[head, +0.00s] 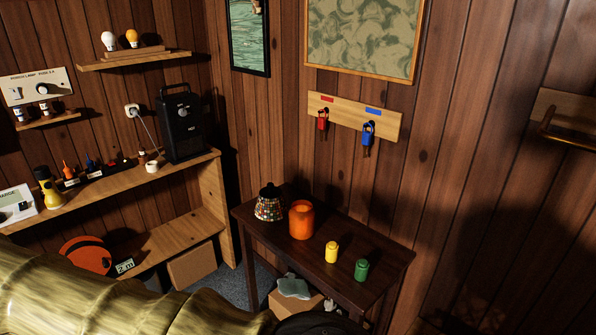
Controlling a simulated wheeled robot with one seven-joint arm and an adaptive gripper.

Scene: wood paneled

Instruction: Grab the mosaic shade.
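The mosaic shade (269,207) is a small cone of many-coloured tiles with a black top. It stands upright at the far left end of a dark wooden table (340,246). An orange jar-like glass (301,221) stands close to its right. My gripper is not in view, so its place relative to the shade cannot be told.
A yellow canister (331,252) and a green canister (361,270) stand further right on the table. Wood-panelled walls rise behind it. A key board with red and blue padlocks (354,117) hangs above. A cluttered wooden shelf (110,192) is at left.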

